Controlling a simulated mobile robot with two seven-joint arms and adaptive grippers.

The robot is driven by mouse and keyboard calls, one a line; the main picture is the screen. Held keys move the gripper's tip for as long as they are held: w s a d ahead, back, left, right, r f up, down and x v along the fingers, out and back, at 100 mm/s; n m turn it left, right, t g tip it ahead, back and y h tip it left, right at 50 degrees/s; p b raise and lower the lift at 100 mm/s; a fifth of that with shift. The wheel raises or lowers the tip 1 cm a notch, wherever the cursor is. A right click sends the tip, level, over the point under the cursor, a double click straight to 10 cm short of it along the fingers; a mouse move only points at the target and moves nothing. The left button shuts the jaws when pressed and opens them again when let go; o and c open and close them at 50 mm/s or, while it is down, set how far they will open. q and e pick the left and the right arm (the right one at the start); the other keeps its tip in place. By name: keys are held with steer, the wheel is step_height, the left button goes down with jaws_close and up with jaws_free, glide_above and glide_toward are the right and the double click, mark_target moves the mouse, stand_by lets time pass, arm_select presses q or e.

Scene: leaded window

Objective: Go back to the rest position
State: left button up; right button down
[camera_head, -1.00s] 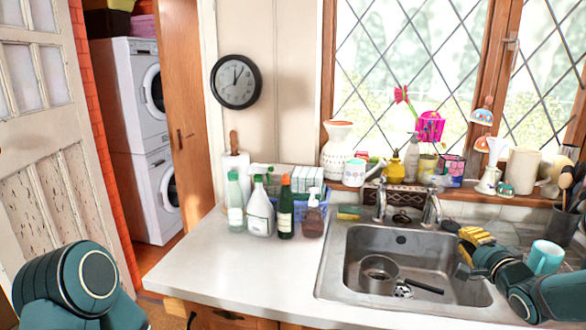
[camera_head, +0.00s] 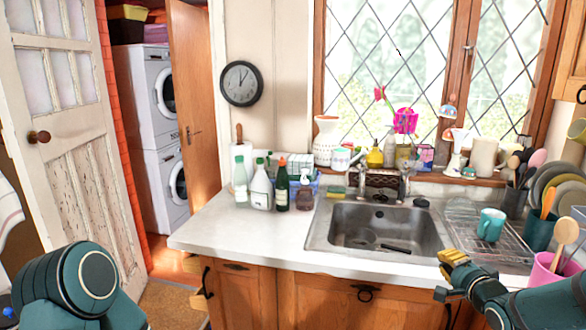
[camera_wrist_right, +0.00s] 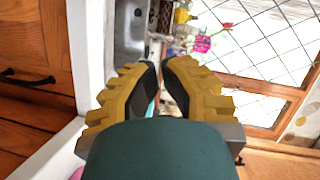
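My right gripper (camera_head: 452,260), with yellow fingers and a teal arm, is at the lower right of the head view. It appears in front of the counter's edge, to the right below the sink (camera_head: 325,232). In the right wrist view my right gripper (camera_wrist_right: 161,70) shows a gap between its dark finger pads, with nothing seen held. My left arm shows only as a teal rounded link at the lower left of the head view; its gripper is out of the picture.
The white counter (camera_head: 235,234) holds several bottles (camera_head: 262,188). A pan handle (camera_head: 395,248) shows in the sink. A teal mug (camera_head: 491,224) stands on the drying rack (camera_head: 508,246), near a pink pot (camera_head: 543,271). A panelled door (camera_head: 75,175) stands at left.

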steer(key=a+f+n+g, duration=0.25)
steer(key=a+f, duration=0.45)
steer(key=f, duration=0.4)
steer(key=s+a+f+n+g+y, duration=0.2)
steer(key=s+a+f+n+g, duration=0.5)
steer(key=s+a+f, duration=0.8)
steer(key=s+a+f+n+g, duration=0.1)
steer(key=s+a+f+g, duration=0.1)
steer(key=s, duration=0.3)
steer(key=s+a+f+n+g, duration=0.2)
steer(key=s+a+f+g, duration=0.1)
steer(key=s, duration=0.3)
steer(key=shift+f, duration=0.5)
